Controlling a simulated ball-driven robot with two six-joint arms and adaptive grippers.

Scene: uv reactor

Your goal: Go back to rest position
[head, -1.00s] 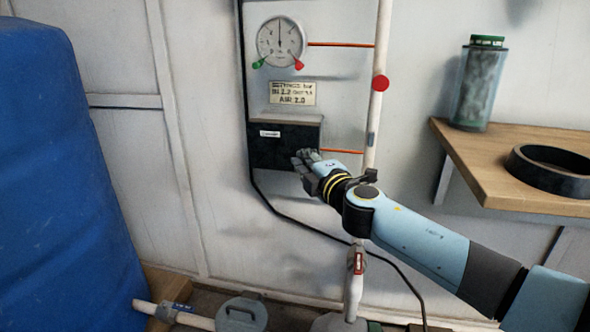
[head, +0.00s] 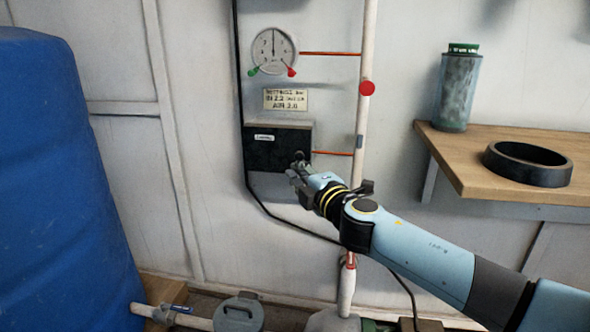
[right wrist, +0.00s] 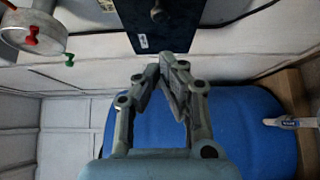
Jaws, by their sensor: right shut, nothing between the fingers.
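My right gripper (head: 297,172) reaches in from the lower right in the head view. It is shut and empty, in front of the lower right corner of a black control box (head: 262,148) on the wall. A small dark knob (head: 299,156) on the box shows just above the fingertips. In the right wrist view the fingers (right wrist: 162,68) meet at the tips with nothing between them. The box (right wrist: 150,40) and its knob (right wrist: 158,14) are beyond them there and look apart from the fingers. My left gripper is not in view.
A round gauge (head: 274,48) and a label plate (head: 285,100) are above the box. A white vertical pipe (head: 364,120) runs close to the right arm. A blue barrel (head: 60,190) stands left. A wooden shelf (head: 460,165) holds a green-capped canister (head: 458,90) and black ring (head: 527,165).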

